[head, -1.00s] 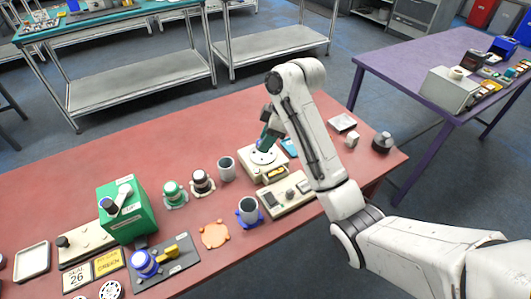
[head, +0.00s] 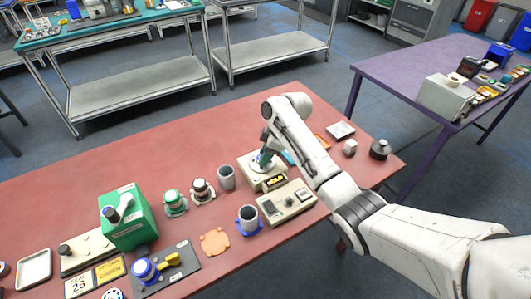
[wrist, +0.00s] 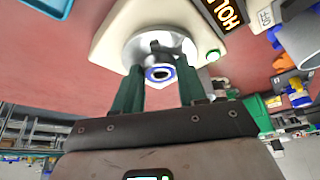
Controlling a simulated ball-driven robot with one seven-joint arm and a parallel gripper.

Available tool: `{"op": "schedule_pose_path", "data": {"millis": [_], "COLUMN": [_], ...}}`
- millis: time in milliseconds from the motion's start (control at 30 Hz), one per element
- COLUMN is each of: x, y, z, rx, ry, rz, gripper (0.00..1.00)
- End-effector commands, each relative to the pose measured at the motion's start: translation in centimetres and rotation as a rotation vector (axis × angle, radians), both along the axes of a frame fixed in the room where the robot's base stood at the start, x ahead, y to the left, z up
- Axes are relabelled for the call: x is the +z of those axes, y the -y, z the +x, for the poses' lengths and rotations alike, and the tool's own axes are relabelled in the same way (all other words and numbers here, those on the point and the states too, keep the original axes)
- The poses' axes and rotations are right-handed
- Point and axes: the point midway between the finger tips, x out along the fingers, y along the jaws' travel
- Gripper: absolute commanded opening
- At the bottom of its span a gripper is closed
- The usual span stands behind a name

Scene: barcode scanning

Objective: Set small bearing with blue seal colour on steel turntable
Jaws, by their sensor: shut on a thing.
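The small bearing with the blue seal (wrist: 159,74) is held between the two green fingers of my gripper (wrist: 157,90) in the wrist view. The steel turntable (wrist: 139,46) is a shiny round plate on a cream base, directly behind the bearing in that view. In the head view my gripper (head: 265,158) is low over the turntable unit (head: 250,176), and the fingers hide much of the plate. I cannot tell whether the bearing touches the plate.
A lit display (wrist: 226,10) is on the turntable's base. A cream control box (head: 287,203) stands in front of it, a grey cup (head: 227,177) to its left and a blue-handled cup (head: 248,219) nearer. A green machine (head: 126,218) stands further left.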

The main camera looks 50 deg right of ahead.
Motion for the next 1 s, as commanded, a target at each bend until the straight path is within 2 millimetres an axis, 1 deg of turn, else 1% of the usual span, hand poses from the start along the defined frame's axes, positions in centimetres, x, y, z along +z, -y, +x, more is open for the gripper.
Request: {"op": "schedule_pose_path", "data": {"millis": [200, 700, 733, 1000], "x": [-0.1, -1.7, -1.7, -1.9], "y": [0.0, -0.1, -0.1, -0.2], "z": [0.0, -0.2, -0.2, -0.3], "rx": [0.0, -0.002, -0.002, 0.003], "ry": [0.0, -0.004, -0.005, -0.011], "rz": [0.0, 0.002, 0.001, 0.003], "gripper": [0.05, 0.05, 0.42, 0.67]}}
